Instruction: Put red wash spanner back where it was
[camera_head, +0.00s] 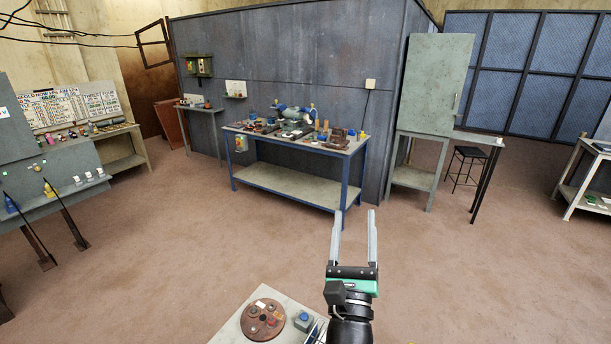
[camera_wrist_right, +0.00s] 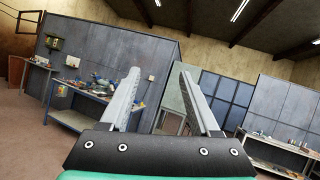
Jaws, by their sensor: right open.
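My right gripper (camera_head: 355,238) is open and empty in the head view, held up over bare floor with its fingers pointing toward the blue-framed workbench (camera_head: 265,178). In the right wrist view my right gripper (camera_wrist_right: 168,95) also shows open, with nothing between its two grey fingers. I cannot pick out a red wash spanner in either view; the small items on the benches are too small to tell. My left gripper is not in view.
A pale table (camera_head: 233,330) at the bottom holds a round brown disc (camera_head: 263,320) and a small blue-topped box (camera_head: 303,321). A grey cabinet (camera_head: 435,85) stands right of the workbench. Consoles (camera_head: 60,180) stand at the left. The floor between is clear.

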